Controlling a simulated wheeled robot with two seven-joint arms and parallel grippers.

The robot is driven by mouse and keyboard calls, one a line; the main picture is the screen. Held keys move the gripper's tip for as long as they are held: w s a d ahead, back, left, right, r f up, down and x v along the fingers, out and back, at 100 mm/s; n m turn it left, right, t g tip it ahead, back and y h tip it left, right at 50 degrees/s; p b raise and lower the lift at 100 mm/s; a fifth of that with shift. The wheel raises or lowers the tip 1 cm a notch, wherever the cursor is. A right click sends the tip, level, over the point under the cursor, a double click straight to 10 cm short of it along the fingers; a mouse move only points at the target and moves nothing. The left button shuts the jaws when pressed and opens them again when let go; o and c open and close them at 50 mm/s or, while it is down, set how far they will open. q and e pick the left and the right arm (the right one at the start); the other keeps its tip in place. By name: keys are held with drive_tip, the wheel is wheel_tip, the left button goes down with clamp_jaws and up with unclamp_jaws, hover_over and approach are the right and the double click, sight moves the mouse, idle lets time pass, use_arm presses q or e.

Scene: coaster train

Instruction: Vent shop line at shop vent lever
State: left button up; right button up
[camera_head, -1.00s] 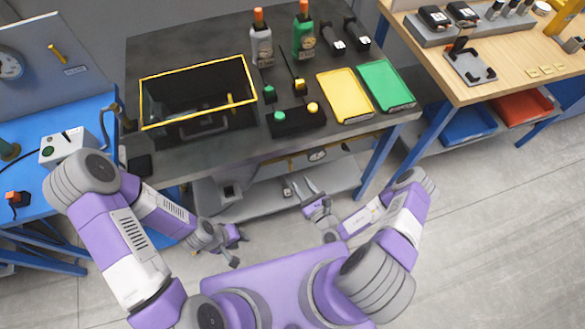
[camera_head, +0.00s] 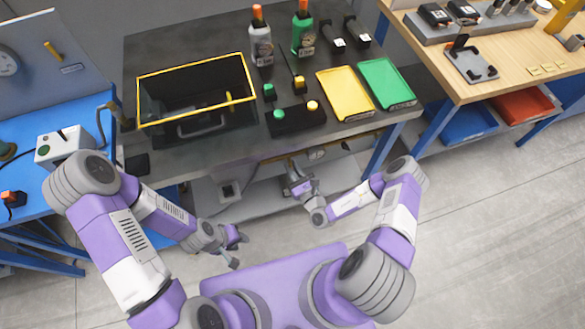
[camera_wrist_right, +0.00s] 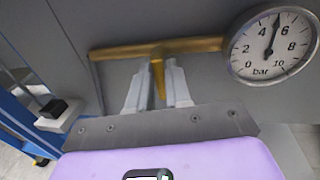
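The shop vent lever (camera_wrist_right: 159,84) is a short brass handle hanging from a brass pipe (camera_wrist_right: 120,51) on the grey panel under the dark workbench. In the right wrist view it sits between the two fingers of my right gripper (camera_wrist_right: 158,82), with narrow gaps seeming to show on both sides. A round gauge (camera_wrist_right: 272,45) right of it has its needle near 5 bar. In the head view my right gripper (camera_head: 297,180) is below the bench's front edge, and the lever is hidden there. My left gripper (camera_head: 240,248) is open and empty, low above the floor.
The dark bench (camera_head: 200,158) carries a yellow-framed bin (camera_head: 140,105), a button box (camera_head: 298,118), bottles, a yellow tray (camera_head: 345,93) and a green tray (camera_head: 386,82). A blue bench stands left, a wooden bench (camera_head: 520,80) right. Floor at right is clear.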

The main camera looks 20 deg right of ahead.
clamp_jaws()
drive_tip(key=shift+a+m, duration=0.1)
drive_tip(key=shift+m, duration=0.4)
drive_tip(key=m+t+h, duration=0.1)
drive_tip(key=m, duration=0.5)
drive_tip(key=a+r+m+t+h, duration=0.1)
drive_tip(key=m, duration=0.5)
drive_tip(key=a+m+h, duration=0.1)
drive_tip(key=m, duration=0.6)
drive_tip(key=shift+r+t, duration=0.3)
drive_tip(key=shift+t, duration=0.1)
drive_tip(key=shift+d, duration=0.1)
drive_tip(key=shift+o, duration=2.3)
unclamp_jaws()
